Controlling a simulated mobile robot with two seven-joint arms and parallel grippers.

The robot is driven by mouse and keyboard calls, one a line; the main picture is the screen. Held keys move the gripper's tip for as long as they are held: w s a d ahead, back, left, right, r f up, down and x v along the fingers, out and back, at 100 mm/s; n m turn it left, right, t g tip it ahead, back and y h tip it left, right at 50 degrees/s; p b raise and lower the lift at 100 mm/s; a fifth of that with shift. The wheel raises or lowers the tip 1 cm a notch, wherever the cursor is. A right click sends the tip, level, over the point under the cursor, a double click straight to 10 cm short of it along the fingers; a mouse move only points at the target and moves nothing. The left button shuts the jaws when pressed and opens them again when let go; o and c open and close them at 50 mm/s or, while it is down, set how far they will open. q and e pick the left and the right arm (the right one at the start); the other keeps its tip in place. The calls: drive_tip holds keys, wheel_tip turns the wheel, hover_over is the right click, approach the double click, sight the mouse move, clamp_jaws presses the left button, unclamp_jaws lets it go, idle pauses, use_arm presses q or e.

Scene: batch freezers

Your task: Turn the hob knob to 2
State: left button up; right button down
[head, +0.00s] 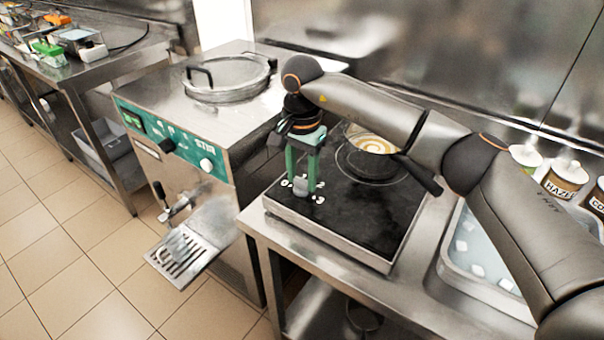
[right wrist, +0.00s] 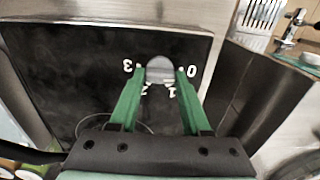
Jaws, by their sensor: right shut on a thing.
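The hob knob (head: 301,185) is a small grey knob at the front left of the black hob (head: 368,218). My right gripper (head: 303,188) points down over it, with its green fingers shut on the knob's two sides. In the right wrist view the grey knob (right wrist: 160,70) sits between the fingertips (right wrist: 161,73). White numbers ring it there: 3 at left, 0 at right, 2 and 1 below. The knob's pointer cannot be made out, so its setting cannot be told. My left gripper is not in view.
A pan (head: 373,144) with pale swirled contents stands at the back of the hob under my right arm, its dark handle (head: 424,178) reaching right. A batch freezer (head: 215,118) stands left of the hob. A tray of ice water (head: 474,262) and lidded tubs (head: 565,180) are at right.

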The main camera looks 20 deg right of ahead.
drive_tip(key=shift+m, duration=0.4)
drive_tip(key=m, duration=0.4)
drive_tip(key=shift+m, duration=0.4)
drive_tip(key=m, duration=1.2)
drive_tip(key=shift+m, duration=0.3)
drive_tip(key=m, duration=0.5)
drive_tip(key=shift+m+p, duration=0.3)
drive_tip(key=shift+p, duration=0.05)
drive_tip(key=shift+c, duration=1.8)
unclamp_jaws()
